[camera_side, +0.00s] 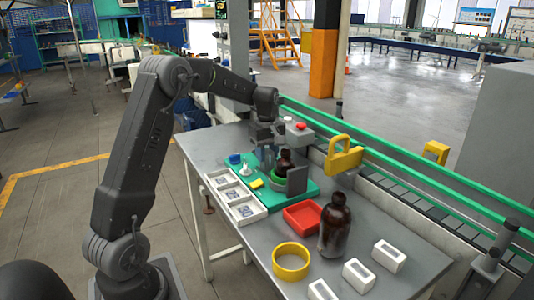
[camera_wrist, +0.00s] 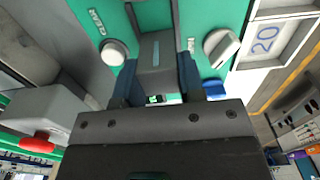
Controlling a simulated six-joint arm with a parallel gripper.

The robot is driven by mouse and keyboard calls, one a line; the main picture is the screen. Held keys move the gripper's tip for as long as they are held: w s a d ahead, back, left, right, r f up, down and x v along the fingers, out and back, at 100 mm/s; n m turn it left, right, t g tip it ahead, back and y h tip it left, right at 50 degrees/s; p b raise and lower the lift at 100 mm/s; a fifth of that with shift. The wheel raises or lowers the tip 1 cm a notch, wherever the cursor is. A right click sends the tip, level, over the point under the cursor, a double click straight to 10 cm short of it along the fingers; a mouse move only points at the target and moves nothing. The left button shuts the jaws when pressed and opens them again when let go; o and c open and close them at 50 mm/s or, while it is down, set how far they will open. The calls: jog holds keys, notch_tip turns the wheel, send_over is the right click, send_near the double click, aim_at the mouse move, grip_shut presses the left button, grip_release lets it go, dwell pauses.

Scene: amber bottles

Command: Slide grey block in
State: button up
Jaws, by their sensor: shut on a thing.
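The grey block (camera_wrist: 158,50) lies between the two fingers of my gripper (camera_wrist: 157,78) in the wrist view, low over the green board (camera_wrist: 200,12). My gripper is shut on it. In the side view my gripper (camera_side: 267,155) is at the back of the green board (camera_side: 312,188), behind a small amber bottle (camera_side: 285,164). The held block is mostly hidden there by the fingers and bottle. A dark grey upright piece (camera_side: 297,180) stands at the bottle's right. I cannot tell whether the held block touches anything ahead of it.
A white tray (camera_side: 213,188) with labelled compartments lies left of the board. A white knob (camera_side: 245,169) and yellow piece (camera_side: 257,184) are on the board. A grey box with a red button (camera_side: 301,127) is behind. A red tray (camera_side: 302,216) and large amber bottle (camera_side: 335,228) stand in front.

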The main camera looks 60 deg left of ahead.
jog(key=shift+d, duration=2)
grip_shut()
jog(key=o, duration=1.1)
grip_release()
notch_tip(320, 180, up, 14)
jog(key=shift+f, duration=0.1)
jog(key=s+d+m+t, duration=0.4)
jog(key=s+d+m, duration=0.8)
jog(key=s+d, duration=0.45)
jog(key=s+d+f+m, duration=0.1)
jog(key=s+d+m, duration=0.1)
jog(key=s+d+f+m+t, duration=0.1)
jog(key=s+d+f+m, duration=0.2)
jog(key=s+f+m, duration=0.1)
jog(key=shift+s+d+t, duration=0.3)
jog(key=shift+s+d, duration=0.05)
jog(key=shift+d, duration=0.05)
